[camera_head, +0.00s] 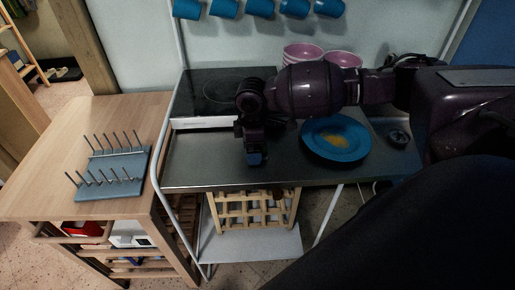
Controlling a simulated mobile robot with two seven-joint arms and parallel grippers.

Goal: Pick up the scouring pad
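My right arm reaches in from the right across the metal counter (215,165). I cannot make out the scouring pad for certain. A blue plate (319,152) with a yellow-orange patch (338,140) lies right of the gripper. A small round grey thing (398,137) lies farther right; it may be a drain or a pad. My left gripper is out of view.
A black cooktop (205,88) is behind the gripper. Pink bowls (302,52) stand at the back, and blue mugs (260,7) hang above. A blue dish rack (115,178) stands on the wooden cart (60,150) at left. The counter left of the gripper is clear.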

